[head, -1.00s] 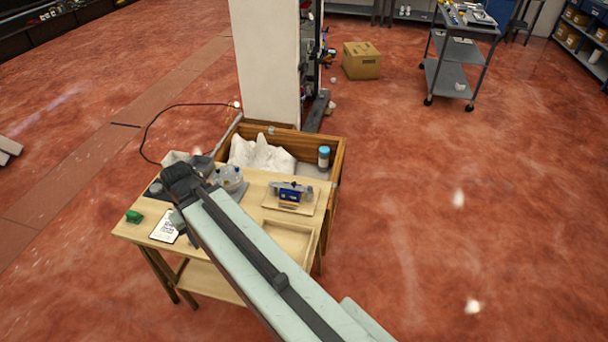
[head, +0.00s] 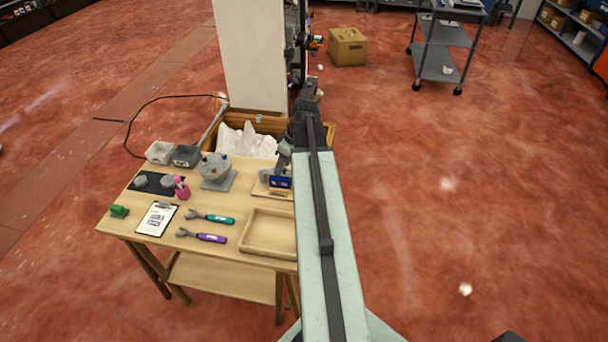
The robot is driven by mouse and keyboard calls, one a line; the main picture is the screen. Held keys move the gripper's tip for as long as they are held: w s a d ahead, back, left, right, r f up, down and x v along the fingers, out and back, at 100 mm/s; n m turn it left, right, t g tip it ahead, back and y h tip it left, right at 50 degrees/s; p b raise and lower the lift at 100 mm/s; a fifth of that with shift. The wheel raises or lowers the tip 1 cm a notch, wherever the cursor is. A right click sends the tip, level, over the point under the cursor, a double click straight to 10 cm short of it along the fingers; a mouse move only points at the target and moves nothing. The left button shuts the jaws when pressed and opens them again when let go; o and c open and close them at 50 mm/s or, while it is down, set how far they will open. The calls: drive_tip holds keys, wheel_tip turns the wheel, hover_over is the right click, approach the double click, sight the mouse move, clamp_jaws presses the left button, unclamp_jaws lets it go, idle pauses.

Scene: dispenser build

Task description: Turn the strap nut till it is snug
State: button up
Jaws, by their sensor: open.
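A small device with a blue label (head: 279,183) stands on a wooden board at the table's right side, partly hidden by my arm. My gripper (head: 283,160) hangs from the arm's far end just above or beside this device; the gap between them cannot be judged. The gripper is open, and its fingertips are small and hard to make out. I cannot pick out the strap nut. Two wrenches lie on the table, one with a teal handle (head: 216,218) and one with a purple handle (head: 206,237).
A round grey fixture (head: 215,168) stands left of my gripper. A pink bottle (head: 182,188), a clipboard (head: 156,218) and a green item (head: 119,211) are further left. A shallow wooden tray (head: 268,232) lies in front. A white pillar (head: 252,60) rises behind the table.

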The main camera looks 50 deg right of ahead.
drive_tip(key=s+d+t, duration=0.1)
drive_tip(key=s+d, duration=0.4)
drive_tip(key=d, duration=0.4)
drive_tip(key=shift+n, duration=0.4)
drive_tip(key=b+x, duration=0.7)
drive_tip(key=x, duration=0.1)
drive_tip(key=shift+w+d+f+b, duration=0.15)
drive_tip(key=shift+f+b, duration=0.05)
drive_tip(key=shift+b, duration=0.2)
drive_tip(key=shift+r, duration=0.1)
clamp_jaws()
